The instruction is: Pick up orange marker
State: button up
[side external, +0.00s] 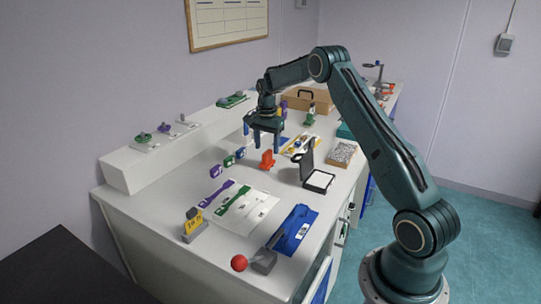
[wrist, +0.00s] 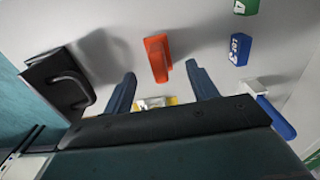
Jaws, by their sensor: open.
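The orange marker (side external: 267,160) is a small upright block with a foot on the white bench. In the wrist view the gripper (wrist: 160,70) is open, with nothing held between the fingers. The marker appears apart from both fingers; the exact height gap is hard to tell.
A green marker (side external: 228,160), a blue marker (side external: 240,152) and a purple marker (side external: 215,171) stand left of the orange one. A red ball (side external: 239,262) and a blue sheet (side external: 294,231) lie towards the front.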

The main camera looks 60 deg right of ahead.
aim_at(267, 152)
jog(key=shift+f, duration=0.3)
jog(key=shift+s+f, duration=0.1)
jog(key=shift+f, duration=2.5)
jog(key=c, duration=1.1)
jog(key=shift+r, duration=0.1)
notch_tip(267, 152, up, 20)
